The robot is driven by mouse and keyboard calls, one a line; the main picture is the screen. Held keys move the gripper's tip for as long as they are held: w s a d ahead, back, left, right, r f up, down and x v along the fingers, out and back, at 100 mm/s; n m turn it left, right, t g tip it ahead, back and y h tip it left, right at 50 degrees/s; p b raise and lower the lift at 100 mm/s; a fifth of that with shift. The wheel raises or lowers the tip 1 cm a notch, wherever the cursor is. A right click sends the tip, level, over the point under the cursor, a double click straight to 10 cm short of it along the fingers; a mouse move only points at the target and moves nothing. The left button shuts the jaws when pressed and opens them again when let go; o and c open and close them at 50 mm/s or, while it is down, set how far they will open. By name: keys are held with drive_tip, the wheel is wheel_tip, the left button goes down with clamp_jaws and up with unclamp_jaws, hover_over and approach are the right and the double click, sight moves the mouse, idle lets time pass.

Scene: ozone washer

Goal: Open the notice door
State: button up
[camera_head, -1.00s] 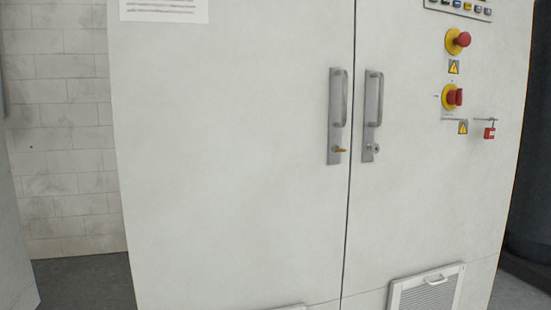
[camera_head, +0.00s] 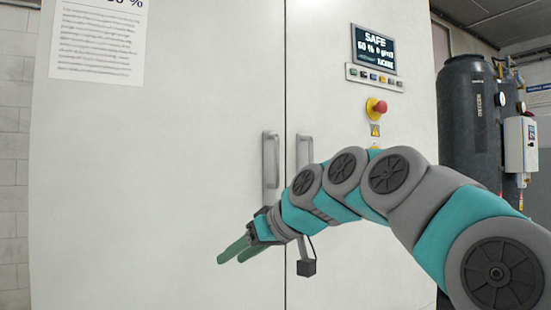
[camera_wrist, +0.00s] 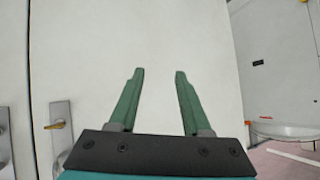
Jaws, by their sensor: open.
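The notice door (camera_head: 150,190) is the large pale left door of a cabinet, with a printed notice (camera_head: 97,38) near its top. It stands shut against the right door along a vertical seam. Its grey handle (camera_head: 270,160) is beside the seam; my arm hides its lower end. In the wrist view the notice door (camera_wrist: 95,60) fills the middle, with its handle plate (camera_wrist: 66,150) and brass-coloured key or latch (camera_wrist: 55,125) at lower left. My gripper (camera_head: 230,257) is open and empty, left of and below the handle. Its green fingers (camera_wrist: 159,73) point at bare door.
The right door has its own handle (camera_head: 304,152), a red stop button (camera_head: 376,107) and a display (camera_head: 374,50). A dark tank (camera_head: 470,125) stands at the right. A brick wall (camera_head: 15,150) is at the far left.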

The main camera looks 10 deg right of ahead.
drive_tip(key=w+d+r+t+y, duration=0.1)
drive_tip(key=w+d+r+t, duration=0.15)
drive_tip(key=r, duration=0.25)
drive_tip(key=w+d+r+t, duration=0.1)
drive_tip(key=w+d+r, duration=0.25)
drive_tip(key=r, duration=0.25)
drive_tip(key=t, duration=0.4)
approach(277, 155)
drive_tip(key=w, duration=0.3)
drive_tip(key=shift+s+a+p+x, duration=0.15)
drive_tip(key=shift+p+x, duration=0.3)
drive_tip(key=shift+x, duration=1.4)
drive_tip(key=shift+s+a+p+x, duration=0.1)
drive_tip(key=shift+a+p+x, duration=0.25)
drive_tip(key=shift+x, duration=1.45)
drive_tip(key=shift+w+a, duration=0.1)
drive_tip(key=shift+w, duration=0.25)
drive_tip(key=shift+c, duration=0.2)
clamp_jaws()
drive_tip(key=shift+f, duration=0.1)
